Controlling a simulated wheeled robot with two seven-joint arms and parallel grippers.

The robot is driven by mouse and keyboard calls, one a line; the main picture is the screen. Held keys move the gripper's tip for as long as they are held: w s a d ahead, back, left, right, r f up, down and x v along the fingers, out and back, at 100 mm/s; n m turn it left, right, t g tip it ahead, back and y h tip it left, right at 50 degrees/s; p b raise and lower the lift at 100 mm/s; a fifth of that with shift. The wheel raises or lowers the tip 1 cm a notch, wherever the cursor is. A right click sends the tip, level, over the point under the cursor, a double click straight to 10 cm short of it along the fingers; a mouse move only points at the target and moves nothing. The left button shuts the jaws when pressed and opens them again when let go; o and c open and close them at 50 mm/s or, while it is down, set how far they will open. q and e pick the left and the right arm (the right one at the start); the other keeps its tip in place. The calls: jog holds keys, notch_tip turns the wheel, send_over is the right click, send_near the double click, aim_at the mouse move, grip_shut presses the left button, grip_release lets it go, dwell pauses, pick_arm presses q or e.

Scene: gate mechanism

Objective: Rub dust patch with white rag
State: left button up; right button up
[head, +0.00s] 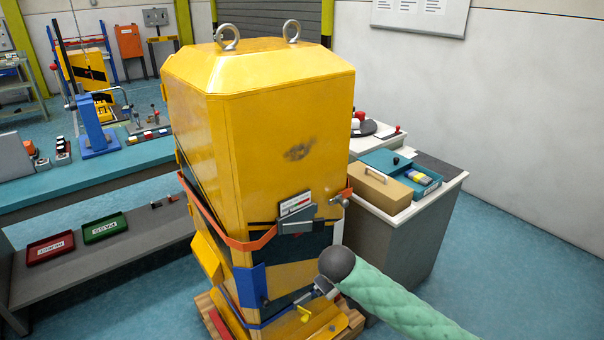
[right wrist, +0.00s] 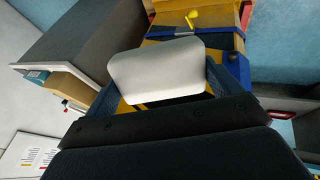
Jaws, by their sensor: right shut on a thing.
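A dark smudged dust patch (head: 299,153) lies on the right front face of the yellow housing (head: 265,110), in its upper half. The white rag (right wrist: 157,70) shows in the right wrist view as a pale flat pad with rounded corners. My right gripper (right wrist: 165,108) is shut on it; the fingertips are mostly hidden by the rag. In the head view my right arm comes in from the lower right, and its hand is low in front of the housing, well below the patch. My left gripper is not in view.
A grey box with a white label (head: 296,204) and an orange band (head: 253,242) stick out from the housing below the patch. A grey cabinet (head: 398,245) with a teal tray and tan box stands close on the right. The face around the patch is clear.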

jog(key=w+a+r+n+t+y, duration=0.2)
jog(key=w+r+n+t, duration=0.1)
jog(key=w+r, duration=0.15)
jog(key=n+t+y, duration=0.6)
jog(key=y, duration=0.4)
send_near(281, 155)
jog(key=shift+b+x, duration=0.35)
jog(key=shift+x, duration=1.95)
jog(key=shift+r, duration=0.1)
jog(key=shift+w+a, duration=0.3)
jog(key=shift+w, duration=0.05)
jog(key=shift+w+a, duration=0.2)
jog(key=shift+w, duration=0.15)
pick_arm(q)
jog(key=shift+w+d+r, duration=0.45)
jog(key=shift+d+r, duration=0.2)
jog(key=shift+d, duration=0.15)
pick_arm(e)
jog(key=shift+w, duration=0.1)
